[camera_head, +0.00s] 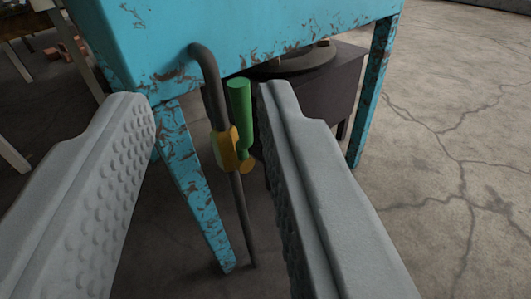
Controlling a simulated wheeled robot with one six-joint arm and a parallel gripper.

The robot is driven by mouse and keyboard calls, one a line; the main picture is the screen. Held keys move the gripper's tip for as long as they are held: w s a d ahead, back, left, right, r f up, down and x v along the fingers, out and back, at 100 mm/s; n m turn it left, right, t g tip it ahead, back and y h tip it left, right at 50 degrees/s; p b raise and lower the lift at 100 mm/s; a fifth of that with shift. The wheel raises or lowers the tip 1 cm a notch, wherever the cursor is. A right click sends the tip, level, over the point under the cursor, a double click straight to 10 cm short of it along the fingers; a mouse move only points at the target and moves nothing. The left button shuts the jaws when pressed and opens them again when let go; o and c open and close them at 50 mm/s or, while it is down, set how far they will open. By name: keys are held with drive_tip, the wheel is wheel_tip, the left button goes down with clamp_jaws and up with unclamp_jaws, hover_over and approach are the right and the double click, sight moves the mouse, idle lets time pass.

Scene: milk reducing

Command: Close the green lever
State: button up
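The green lever (240,108) stands roughly upright beside a dark pipe, its lower end at a yellow-orange valve body (225,148). The dark pipe (209,82) bends out of the turquoise table and runs down toward the floor. My gripper (206,98) is open, with its two grey fingers wide apart. The lever and valve appear between the fingers in the picture, the lever nearer the right finger. The fingers look nearer to the camera than the valve, and I see no contact. The right finger may hide part of what lies behind the valve.
The worn turquoise table (240,30) stands just ahead, with a leg (195,185) close behind the pipe. A dark box-like unit (318,95) with a round top stands under it. Reddish bricks (62,50) lie at the far left. Cracked concrete floor (460,150) is clear at right.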

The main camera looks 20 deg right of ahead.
approach(240, 98)
drive_tip(key=shift+h, duration=0.3)
drive_tip(key=x, duration=1.1)
drive_tip(key=shift+a, duration=0.2)
drive_tip(key=shift+c, duration=0.4)
clamp_jaws()
